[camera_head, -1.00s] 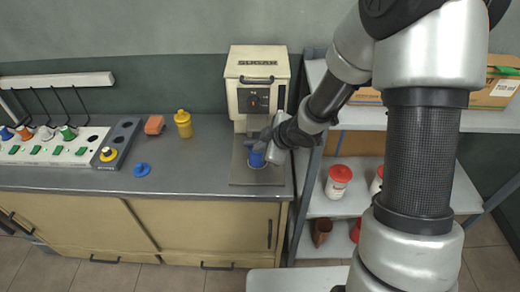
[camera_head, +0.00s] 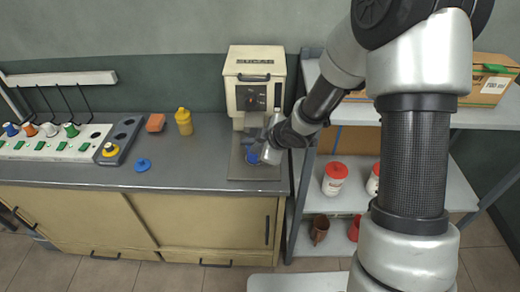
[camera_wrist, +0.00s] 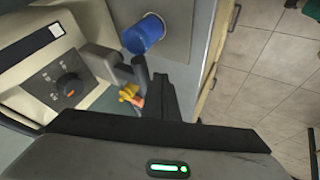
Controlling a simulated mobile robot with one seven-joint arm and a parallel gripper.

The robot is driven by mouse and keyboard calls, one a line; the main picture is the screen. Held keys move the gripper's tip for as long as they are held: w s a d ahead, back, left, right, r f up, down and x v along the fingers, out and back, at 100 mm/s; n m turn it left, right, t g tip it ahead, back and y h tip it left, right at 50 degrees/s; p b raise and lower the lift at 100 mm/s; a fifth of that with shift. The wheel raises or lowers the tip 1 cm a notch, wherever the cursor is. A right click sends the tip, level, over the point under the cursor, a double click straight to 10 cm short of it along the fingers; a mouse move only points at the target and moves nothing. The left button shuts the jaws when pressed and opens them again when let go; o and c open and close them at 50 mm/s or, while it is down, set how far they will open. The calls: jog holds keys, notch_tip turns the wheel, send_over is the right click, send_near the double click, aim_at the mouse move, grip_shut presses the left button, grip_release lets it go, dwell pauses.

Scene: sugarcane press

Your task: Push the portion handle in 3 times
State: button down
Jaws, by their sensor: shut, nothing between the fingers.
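The sugarcane press (camera_head: 247,65) is a cream machine with a dial panel, standing at the right end of the counter. In the wrist view its panel and dial (camera_wrist: 70,85) show at the left. A grey bent part, apparently the portion handle (camera_wrist: 100,60), sticks out from its front. A blue cup (camera_wrist: 143,35) stands below it on the press base; it also shows in the head view (camera_head: 252,157). My gripper (camera_head: 262,146) is shut and empty, in front of the press. Its dark fingers (camera_wrist: 162,92) are close beside the handle; I cannot tell whether they touch.
A shelf unit (camera_head: 340,200) with red-lidded jars stands to the right. The counter between press and bottle is clear.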

jog(key=p+v, duration=0.4)
jog(key=v, duration=0.6)
jog(key=shift+s, duration=0.1)
dwell(0.5)
jog(key=s+d+r+m+t+h, duration=0.1)
jog(key=s+d+r+m+h, duration=0.2)
jog(key=d+r, duration=0.4)
jog(key=s+d+r+m+h, duration=0.2)
jog(key=d+r+m+h, duration=0.3)
jog(key=r, duration=0.3)
jog(key=s+r+m+y, duration=0.1)
jog(key=s+r+m, duration=0.1)
jog(key=s, duration=0.3)
jog(key=s+a+r+m+g+y, duration=0.1)
jog(key=s+m, duration=0.2)
jog(key=s, duration=0.3)
jog(key=s+r+m+y, duration=0.1)
jog(key=s+r+m, duration=0.1)
jog(key=s, duration=0.4)
jog(key=shift+a+r+m+g, duration=0.25)
jog(key=shift+r+m+g, duration=0.15)
jog(key=shift+m, duration=0.1)
